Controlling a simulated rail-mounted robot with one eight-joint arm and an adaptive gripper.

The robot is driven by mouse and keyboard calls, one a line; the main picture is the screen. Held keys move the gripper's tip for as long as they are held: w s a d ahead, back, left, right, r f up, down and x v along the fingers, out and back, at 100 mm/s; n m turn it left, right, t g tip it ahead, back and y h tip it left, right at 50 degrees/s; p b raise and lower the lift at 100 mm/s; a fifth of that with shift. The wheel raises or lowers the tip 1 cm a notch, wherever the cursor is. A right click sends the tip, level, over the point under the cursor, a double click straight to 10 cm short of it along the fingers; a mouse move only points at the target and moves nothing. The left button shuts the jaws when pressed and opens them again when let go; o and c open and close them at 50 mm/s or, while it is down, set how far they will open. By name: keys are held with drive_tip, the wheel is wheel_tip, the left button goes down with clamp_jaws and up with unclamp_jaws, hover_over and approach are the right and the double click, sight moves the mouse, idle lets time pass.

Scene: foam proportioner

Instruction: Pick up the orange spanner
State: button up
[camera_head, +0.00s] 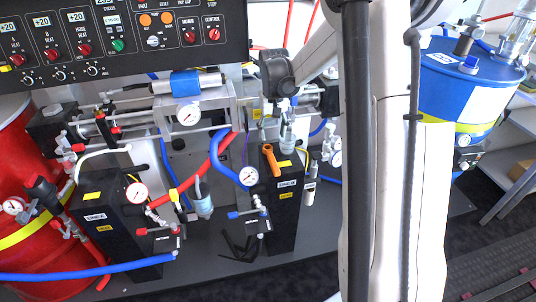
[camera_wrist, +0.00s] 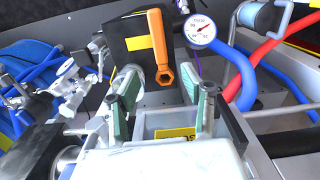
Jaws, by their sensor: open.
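The orange spanner (camera_head: 270,160) lies on top of a black box (camera_head: 284,212) in the middle of the head view. In the wrist view the spanner (camera_wrist: 159,46) is at top centre, its ring end toward me. My gripper (camera_wrist: 163,98) is open, with one green-padded finger on each side of the picture. The spanner's ring end shows beyond the gap between the fingers, and nothing is seen between the pads. In the head view my arm comes in from the right and partly hides the area behind the spanner.
A pressure gauge (camera_wrist: 201,30) and blue and red hoses stand close to the spanner's right in the wrist view. A control panel (camera_head: 120,40) hangs at upper left. A blue drum (camera_head: 465,90) stands right, a red drum (camera_head: 22,150) left.

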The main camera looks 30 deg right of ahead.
sight(272, 159)
wheel_tip(272, 159, down, 12)
drive_tip(key=shift+w+d+f+b, duration=0.1)
drive_tip(key=shift+w+f+b, duration=0.05)
drive_tip(key=shift+b, duration=1.1)
clamp_jaws()
